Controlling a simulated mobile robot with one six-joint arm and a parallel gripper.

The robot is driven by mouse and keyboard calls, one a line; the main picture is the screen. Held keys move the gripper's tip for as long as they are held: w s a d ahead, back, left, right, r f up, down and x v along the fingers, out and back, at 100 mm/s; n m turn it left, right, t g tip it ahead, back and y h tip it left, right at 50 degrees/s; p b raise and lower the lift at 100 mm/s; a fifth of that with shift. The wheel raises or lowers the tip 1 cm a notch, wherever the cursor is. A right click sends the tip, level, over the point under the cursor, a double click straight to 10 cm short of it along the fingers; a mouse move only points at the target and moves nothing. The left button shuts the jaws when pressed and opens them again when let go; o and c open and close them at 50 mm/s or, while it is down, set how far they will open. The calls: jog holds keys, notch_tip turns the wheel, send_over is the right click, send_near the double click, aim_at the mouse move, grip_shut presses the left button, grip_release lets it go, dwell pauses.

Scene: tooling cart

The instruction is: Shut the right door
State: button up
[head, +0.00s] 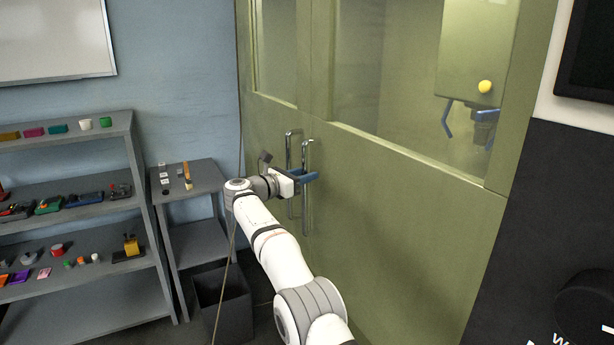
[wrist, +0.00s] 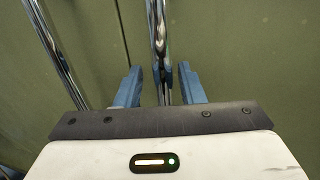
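The right door (head: 400,205) is a green panel with a large window, and it fills the right middle of the head view. It looks about in line with the left door (head: 263,125); a small gap cannot be ruled out. The right door's chrome vertical handle (head: 308,215) also shows in the wrist view (wrist: 158,35). My gripper (head: 306,177) is at this handle. In the wrist view its blue fingers (wrist: 160,85) are apart, one on each side of the bar, with space visible beside it. The left door's handle (wrist: 57,50) is left of the fingers.
A grey shelf (head: 85,202) with several small items stands at the left against the blue wall. A small grey side table (head: 205,178) and a dark bin (head: 225,305) stand between it and the doors. A black panel (head: 540,220) is right of the right door.

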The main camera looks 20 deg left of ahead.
jog(key=b+v, duration=0.3)
jog(key=v, duration=0.4)
jog(key=shift+s+a, duration=0.25)
jog(key=shift+s, duration=0.1)
